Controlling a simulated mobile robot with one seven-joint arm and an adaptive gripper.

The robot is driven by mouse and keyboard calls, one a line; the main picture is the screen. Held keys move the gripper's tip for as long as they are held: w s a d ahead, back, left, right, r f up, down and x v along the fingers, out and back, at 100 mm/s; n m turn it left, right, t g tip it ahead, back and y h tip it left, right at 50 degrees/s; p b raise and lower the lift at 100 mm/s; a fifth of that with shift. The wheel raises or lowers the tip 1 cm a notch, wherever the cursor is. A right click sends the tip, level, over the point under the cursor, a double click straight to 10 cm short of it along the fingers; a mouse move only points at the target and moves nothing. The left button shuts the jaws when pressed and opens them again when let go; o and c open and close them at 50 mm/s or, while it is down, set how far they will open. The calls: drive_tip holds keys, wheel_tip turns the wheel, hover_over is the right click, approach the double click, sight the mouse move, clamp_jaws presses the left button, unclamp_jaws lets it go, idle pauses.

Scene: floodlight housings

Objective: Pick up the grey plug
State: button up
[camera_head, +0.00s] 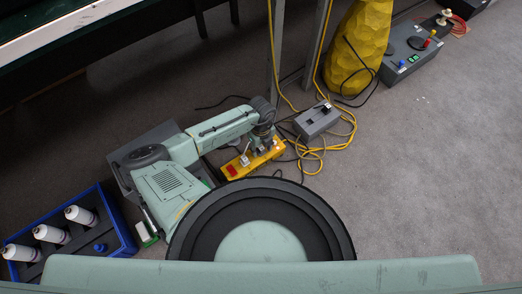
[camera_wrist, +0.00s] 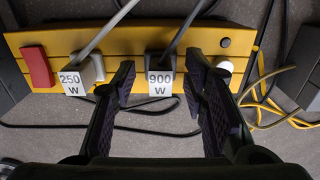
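A yellow power strip (camera_wrist: 120,134) lies on the floor; it also shows in the head view (camera_head: 262,160). In the wrist view a dark grey plug (camera_wrist: 158,62) with a "900 W" label and a grey cable sits in the strip's middle. A paler grey plug (camera_wrist: 90,70) labelled "250 W" sits to its left. My gripper (camera_wrist: 158,80) is open, with its fingers on either side of the 900 W plug. I cannot tell whether they touch it. In the head view my gripper's fingers are small and hard to make out over the strip.
A red switch (camera_wrist: 36,66) is at the strip's left end. A grey box (camera_head: 316,121) and yellow cables lie nearby. A blue crate (camera_head: 122,226) holds white spools.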

sight(261, 147)
clamp_jaws()
idle(0.3)
drive_tip(key=shift+r, duration=0.1)
drive_tip(key=shift+r, duration=0.4)
wheel_tip(261, 147, up, 3)
drive_tip(key=shift+r+p, duration=0.1)
drive_tip(key=shift+p, duration=0.8)
drive_tip(key=s+a+p, duration=0.1)
drive_tip(key=s+a, duration=0.1)
drive_tip(key=s, duration=0.5)
drive_tip(key=s+a+p, duration=0.2)
drive_tip(key=s+a, duration=0.1)
drive_tip(key=s, duration=0.4)
drive_tip(key=shift+s+a+r, duration=0.35)
drive_tip(key=shift+r, duration=0.1)
